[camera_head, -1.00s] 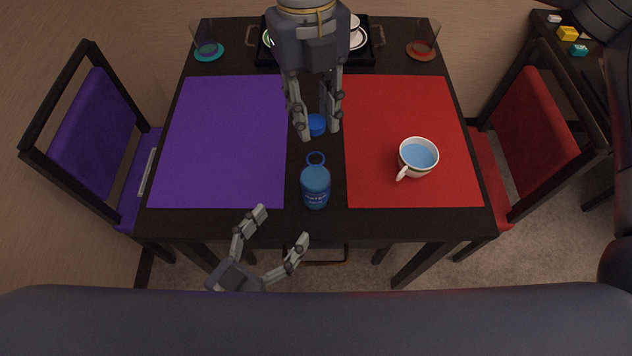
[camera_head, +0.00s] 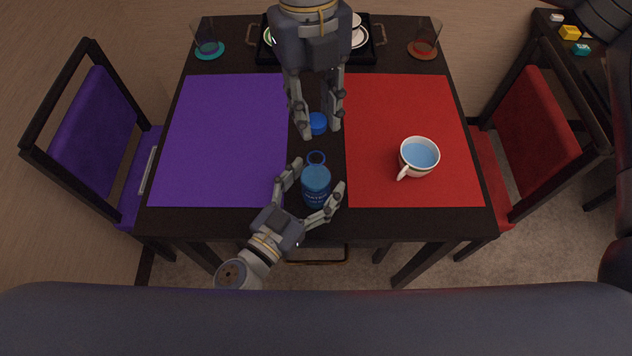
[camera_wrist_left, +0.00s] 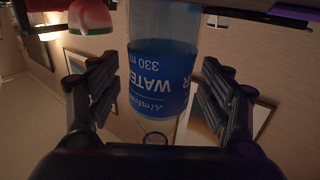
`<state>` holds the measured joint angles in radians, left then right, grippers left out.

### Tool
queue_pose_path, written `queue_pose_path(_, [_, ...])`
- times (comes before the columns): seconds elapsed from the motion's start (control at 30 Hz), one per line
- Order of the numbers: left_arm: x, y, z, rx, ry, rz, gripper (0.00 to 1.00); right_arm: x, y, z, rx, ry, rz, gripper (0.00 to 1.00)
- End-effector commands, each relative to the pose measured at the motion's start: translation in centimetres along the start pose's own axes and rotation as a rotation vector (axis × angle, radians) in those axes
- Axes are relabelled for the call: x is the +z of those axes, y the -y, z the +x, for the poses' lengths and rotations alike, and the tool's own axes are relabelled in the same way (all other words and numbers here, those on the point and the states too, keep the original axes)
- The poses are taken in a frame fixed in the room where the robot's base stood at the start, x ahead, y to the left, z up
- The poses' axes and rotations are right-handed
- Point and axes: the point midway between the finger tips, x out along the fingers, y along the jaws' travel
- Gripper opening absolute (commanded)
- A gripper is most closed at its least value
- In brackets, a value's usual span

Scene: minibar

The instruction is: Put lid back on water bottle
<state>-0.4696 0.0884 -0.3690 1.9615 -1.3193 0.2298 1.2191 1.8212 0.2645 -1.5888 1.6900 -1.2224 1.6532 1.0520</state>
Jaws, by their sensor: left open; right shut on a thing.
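The water bottle (camera_head: 316,186) stands upright at the front of the table, between the two mats. It is clear with a blue label, and a blue ring (camera_head: 316,158) shows at its open top. My left gripper (camera_head: 314,193) is open, with one finger on each side of the bottle. The left wrist view shows the bottle (camera_wrist_left: 160,80) upside down between the spread fingers, with gaps on both sides. My right gripper (camera_head: 318,122) is shut on the blue lid (camera_head: 318,124), beyond the bottle's top and apart from it.
A cup of blue liquid (camera_head: 418,157) stands on the red mat (camera_head: 405,105), right of the bottle. The purple mat (camera_head: 225,135) is bare. A black tray (camera_head: 265,55) and two glasses (camera_head: 208,42) (camera_head: 424,42) stand at the back. Chairs flank the table.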

Motion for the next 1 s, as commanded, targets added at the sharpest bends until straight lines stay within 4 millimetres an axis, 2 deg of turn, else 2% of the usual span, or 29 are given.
queue_pose_path(0.17, [0.0,0.0,0.0,0.0,0.0,-0.001,0.72,0.0,0.0,0.0,0.0,0.0,0.0,0.21])
queue_pose_path(0.27, [0.0,0.0,0.0,0.0,0.0,-0.001,0.54,0.0,0.0,0.0,0.0,0.0,0.0,0.21])
queue_pose_path(0.47, [0.0,0.0,0.0,0.0,0.0,-0.001,0.09,0.0,0.0,0.0,0.0,0.0,0.0,0.21])
queue_pose_path(0.5, [0.0,0.0,0.0,0.0,0.0,-0.001,0.05,0.0,0.0,0.0,0.0,0.0,0.0,0.21])
queue_pose_path(0.67, [0.0,0.0,0.0,0.0,0.0,-0.001,0.05,0.1,0.0,0.8,-0.001,-0.003,0.0,0.21])
queue_pose_path(0.9, [0.0,0.0,0.0,0.0,0.0,0.0,0.05,0.5,0.0,4.2,-0.006,-0.005,0.0,0.21])
queue_pose_path(1.0, [0.0,0.0,0.0,0.0,0.0,0.0,0.05,0.6,-0.1,4.9,-0.006,-0.003,0.0,0.21])
